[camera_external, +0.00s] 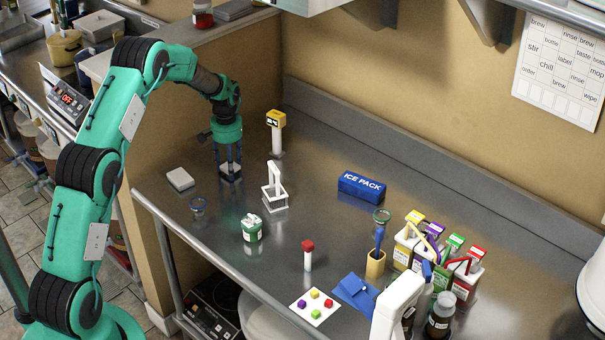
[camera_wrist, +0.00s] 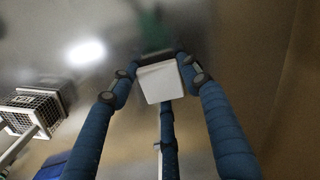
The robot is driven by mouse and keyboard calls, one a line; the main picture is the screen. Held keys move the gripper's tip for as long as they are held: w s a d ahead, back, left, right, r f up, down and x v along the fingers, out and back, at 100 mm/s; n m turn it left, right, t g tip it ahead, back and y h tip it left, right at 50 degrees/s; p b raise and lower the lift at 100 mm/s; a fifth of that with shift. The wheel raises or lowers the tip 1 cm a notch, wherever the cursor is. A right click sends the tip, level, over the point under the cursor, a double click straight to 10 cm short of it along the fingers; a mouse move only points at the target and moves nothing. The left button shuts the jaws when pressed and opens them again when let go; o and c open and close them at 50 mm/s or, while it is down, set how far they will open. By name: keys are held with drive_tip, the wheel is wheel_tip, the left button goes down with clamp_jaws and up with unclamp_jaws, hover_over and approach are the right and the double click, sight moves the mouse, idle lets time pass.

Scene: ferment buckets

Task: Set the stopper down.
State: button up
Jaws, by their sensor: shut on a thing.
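My gripper (camera_external: 229,174) is at the back left of the steel counter, pointing down, with its blue fingers closed around a small white block-like piece, which I take to be the stopper (camera_external: 230,168). In the wrist view the stopper (camera_wrist: 160,83) shows as a pale, square-faced piece between the fingertips of my gripper (camera_wrist: 160,75). It is low over the counter (camera_external: 330,240); I cannot tell whether it touches.
A flat white block (camera_external: 180,179) lies just left of my gripper. A white stand (camera_external: 274,189) and a yellow-topped post (camera_external: 276,133) are to the right. A green jar (camera_external: 251,228) and a blue ice pack (camera_external: 362,187) stand farther off. Bare steel lies between them.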

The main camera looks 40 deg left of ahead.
drive_tip(key=shift+f, duration=0.15)
drive_tip(key=o, duration=1.1)
drive_tip(key=shift+o, duration=0.2)
wheel_tip(320, 180, up, 12)
drive_tip(key=p, duration=0.1)
idle(0.5)
drive_tip(key=shift+r, duration=0.2)
